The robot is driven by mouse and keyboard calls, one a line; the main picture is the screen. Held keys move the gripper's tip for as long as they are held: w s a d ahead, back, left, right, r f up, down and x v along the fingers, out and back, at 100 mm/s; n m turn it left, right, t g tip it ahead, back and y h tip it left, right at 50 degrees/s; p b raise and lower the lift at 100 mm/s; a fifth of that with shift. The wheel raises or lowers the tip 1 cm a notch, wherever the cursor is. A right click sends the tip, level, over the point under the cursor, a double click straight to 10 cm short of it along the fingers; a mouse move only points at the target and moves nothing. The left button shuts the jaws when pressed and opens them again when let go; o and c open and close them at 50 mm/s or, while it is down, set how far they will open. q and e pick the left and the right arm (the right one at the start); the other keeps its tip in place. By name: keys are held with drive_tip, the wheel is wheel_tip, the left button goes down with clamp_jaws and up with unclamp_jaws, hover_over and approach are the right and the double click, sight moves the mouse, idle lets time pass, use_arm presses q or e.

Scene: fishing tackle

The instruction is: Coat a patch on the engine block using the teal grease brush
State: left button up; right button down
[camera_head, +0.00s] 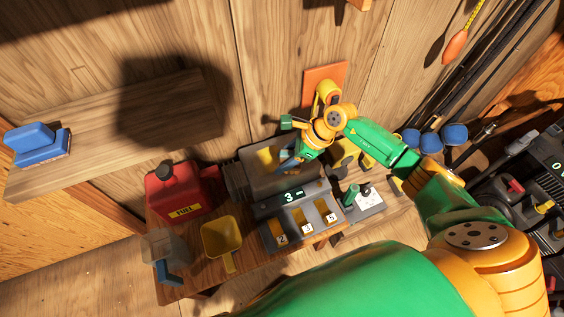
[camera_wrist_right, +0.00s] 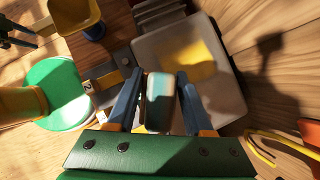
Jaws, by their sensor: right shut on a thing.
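The engine block (camera_head: 290,182) is a grey box on the wooden bench, with a yellow patch (camera_head: 266,157) on its top face. In the right wrist view the block (camera_wrist_right: 222,92) and its yellow patch (camera_wrist_right: 195,55) lie beyond the fingers. My right gripper (camera_head: 290,163) is above the block, beside the patch. In the wrist view its blue fingers (camera_wrist_right: 159,95) are shut on the teal grease brush (camera_wrist_right: 160,88). A teal end of the brush (camera_head: 287,122) also shows in the head view. I cannot tell whether the brush touches the block. My left gripper is not in view.
A red fuel can (camera_head: 182,195), a yellow scoop (camera_head: 221,238) and a grey jug (camera_head: 166,250) stand to the left. A numbered tray (camera_head: 272,232) is in front of the block. A wall shelf (camera_head: 100,150) holds a blue object (camera_head: 36,143).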

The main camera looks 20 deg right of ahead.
sight(282, 152)
drive_tip(key=shift+r+p, duration=1.15)
drive_tip(key=shift+r, duration=0.9)
